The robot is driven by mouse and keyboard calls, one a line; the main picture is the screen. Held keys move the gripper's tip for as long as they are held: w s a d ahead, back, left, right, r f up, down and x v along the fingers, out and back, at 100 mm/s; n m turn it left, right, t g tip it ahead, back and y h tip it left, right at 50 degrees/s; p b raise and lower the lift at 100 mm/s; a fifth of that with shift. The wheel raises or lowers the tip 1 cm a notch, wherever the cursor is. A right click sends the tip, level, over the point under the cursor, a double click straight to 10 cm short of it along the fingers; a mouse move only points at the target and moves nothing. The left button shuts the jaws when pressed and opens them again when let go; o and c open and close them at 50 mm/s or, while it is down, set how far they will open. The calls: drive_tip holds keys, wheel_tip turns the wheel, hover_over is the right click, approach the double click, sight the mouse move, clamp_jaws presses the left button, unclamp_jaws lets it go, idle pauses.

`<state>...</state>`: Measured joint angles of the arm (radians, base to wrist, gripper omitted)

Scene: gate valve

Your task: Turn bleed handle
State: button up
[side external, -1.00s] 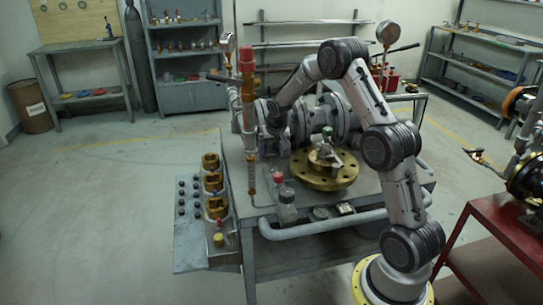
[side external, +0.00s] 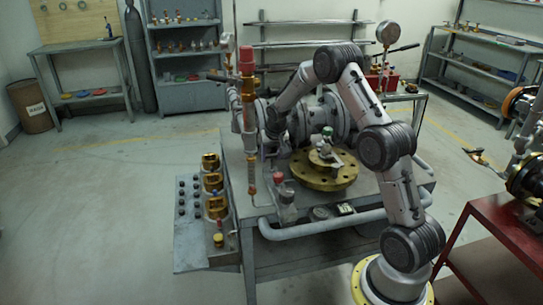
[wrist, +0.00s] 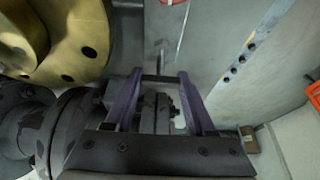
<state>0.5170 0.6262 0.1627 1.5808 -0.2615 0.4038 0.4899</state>
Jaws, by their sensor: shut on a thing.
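The fingers and dark palm hide much of the handle's shape. In the side view my arm reaches over the grey valve body (side external: 325,118) on the bench.
A brass flange (side external: 325,175) lies on the bench (side external: 385,183); a brass flange also shows at upper left in the wrist view (wrist: 75,40). A grey pipe rail (side external: 320,225) runs along the bench front. Brass fittings (side external: 212,182) stand on the left side shelf.

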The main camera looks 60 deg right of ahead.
drive_tip(key=shift+n, duration=0.4)
clamp_jaws()
drive_tip(key=n+t+y, duration=0.1)
drive_tip(key=n, duration=0.2)
drive_tip(key=n+y, duration=0.1)
drive_tip(key=n, duration=0.3)
drive_tip(key=shift+y, duration=0.4)
drive_tip(key=n+y, duration=0.1)
drive_tip(key=n, duration=0.3)
drive_tip(key=shift+n+y, duration=0.4)
drive_tip(key=shift+n+g+y, duration=0.3)
drive_tip(key=shift+n+y, duration=0.4)
drive_tip(key=shift+n, duration=1.3)
drive_tip(key=o, duration=1.3)
unclamp_jaws()
